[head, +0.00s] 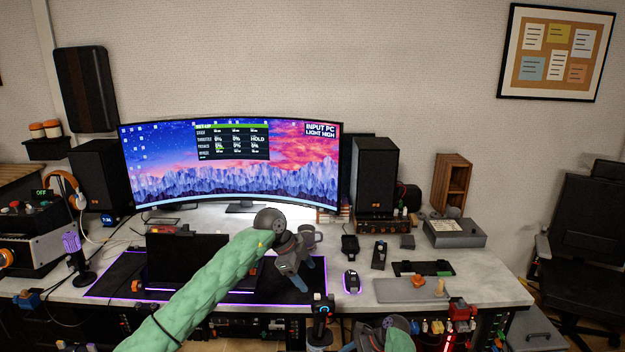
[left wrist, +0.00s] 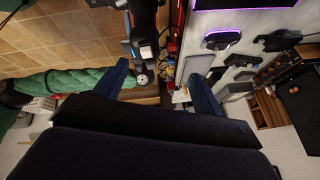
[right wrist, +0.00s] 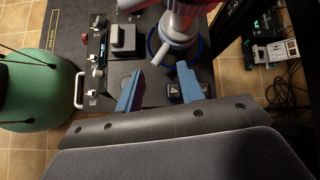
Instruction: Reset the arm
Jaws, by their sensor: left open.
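My left arm, in a green quilted sleeve, reaches over the desk in the head view. Its gripper (head: 295,280) hangs above the right part of the dark desk mat, with nothing held. My right arm shows only partly at the bottom edge of the head view. In the right wrist view the right gripper's blue fingers (right wrist: 160,80) are apart with nothing between them. A grey joystick base (right wrist: 180,28) stands just beyond the fingertips.
A laptop (head: 187,258) sits on the mat, in front of a wide curved monitor (head: 230,175). A joystick (head: 321,312) stands at the front edge. A black chair (head: 590,220) is at right.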

